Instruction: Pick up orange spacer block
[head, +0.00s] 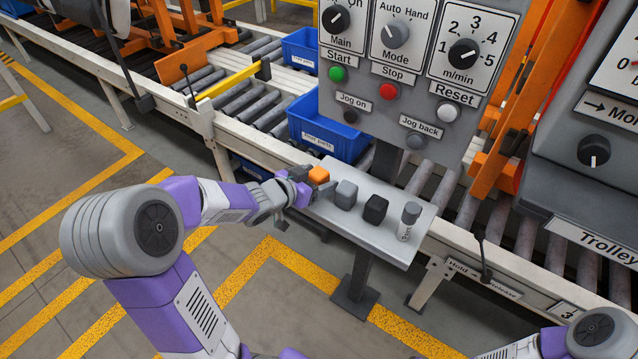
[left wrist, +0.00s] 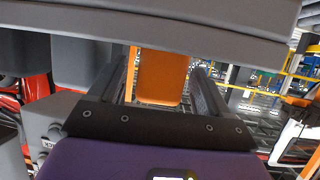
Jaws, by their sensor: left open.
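The orange spacer block (head: 318,176) sits at the far left end of a small grey shelf (head: 390,243). My left gripper (head: 302,187) is at that end of the shelf, close beside the block. In the left wrist view the orange block (left wrist: 162,76) shows between the two dark fingers of the left gripper (left wrist: 160,88), with a gap on each side. The left gripper is open. In the head view it hides part of the block's lower left. My right gripper is out of view; only part of that arm shows at the lower right.
A control panel (head: 415,60) rises behind. A blue bin (head: 330,132) sits on the roller conveyor (head: 500,220) beyond the shelf.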

